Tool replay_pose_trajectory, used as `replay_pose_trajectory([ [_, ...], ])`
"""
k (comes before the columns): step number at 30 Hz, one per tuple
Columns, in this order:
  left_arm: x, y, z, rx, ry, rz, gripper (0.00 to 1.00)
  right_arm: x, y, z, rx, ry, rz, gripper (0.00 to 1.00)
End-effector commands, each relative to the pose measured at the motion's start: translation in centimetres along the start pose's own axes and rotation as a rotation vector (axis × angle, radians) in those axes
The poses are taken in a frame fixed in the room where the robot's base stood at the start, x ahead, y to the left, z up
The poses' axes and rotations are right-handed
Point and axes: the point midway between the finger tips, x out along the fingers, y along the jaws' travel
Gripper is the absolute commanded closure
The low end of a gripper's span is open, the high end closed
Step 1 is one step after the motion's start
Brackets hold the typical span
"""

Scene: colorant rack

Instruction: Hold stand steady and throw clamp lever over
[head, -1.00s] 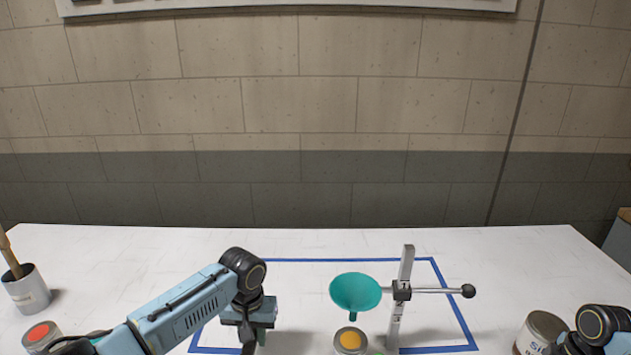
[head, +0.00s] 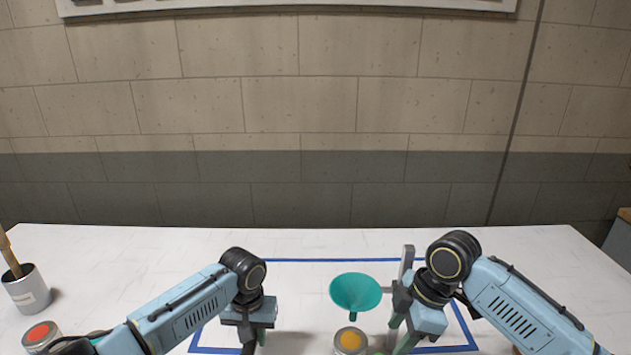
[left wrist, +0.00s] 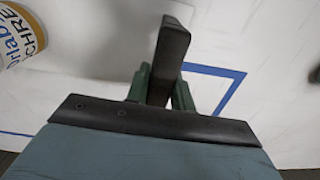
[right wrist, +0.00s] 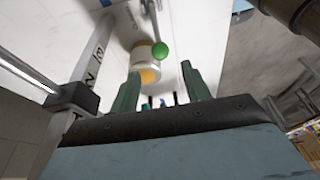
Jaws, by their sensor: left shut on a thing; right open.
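The stand's grey upright post (head: 406,262) rises behind my right gripper (head: 400,335); in the right wrist view the marked post (right wrist: 98,48) carries a black clamp block (right wrist: 72,97) and a metal rod (right wrist: 25,75). A lever with a green ball knob (right wrist: 160,50) shows beyond the right fingertips, roughly between them in the picture. The right gripper is open and empty. My left gripper (head: 249,340) is shut on a dark upright bar (left wrist: 172,50), clasped between its green fingers; whether it belongs to the stand is unclear. The stand's base is out of view.
A teal funnel (head: 355,291) hangs left of the post, above an open can of yellow colorant (head: 350,340). A red-topped can (head: 41,334) and a grey pot with a brush (head: 27,291) stand at left. Blue tape (head: 320,260) outlines the work area; the table's back is clear.

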Motion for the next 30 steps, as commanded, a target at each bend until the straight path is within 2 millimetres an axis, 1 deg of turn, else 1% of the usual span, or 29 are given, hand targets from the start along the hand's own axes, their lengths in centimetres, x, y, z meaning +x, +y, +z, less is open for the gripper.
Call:
replay_pose_trajectory([
  [5, 0.0, 0.0, 0.0, 0.0, 0.0, -0.001, 1.0, 1.8, -0.1, -0.1, 0.0, 0.0, -0.005, 0.53],
  [12, 0.0, 0.0, 0.0, -0.001, 0.0, -0.001, 1.0, 5.3, -0.1, 0.0, 0.001, -0.001, -0.004, 0.53],
  [18, 0.0, 0.0, 0.0, -0.001, 0.0, -0.001, 1.0, 8.0, -0.1, 0.0, 0.0, 0.0, -0.003, 0.53],
  [24, 0.0, 0.0, 0.0, -0.001, 0.0, -0.001, 1.0, 9.6, -0.1, 0.0, 0.001, 0.001, -0.002, 0.53],
  [30, 0.0, 0.0, 0.0, -0.001, 0.0, -0.001, 1.0, 10.0, 0.0, 0.0, 0.0, 0.0, -0.001, 0.53],
])
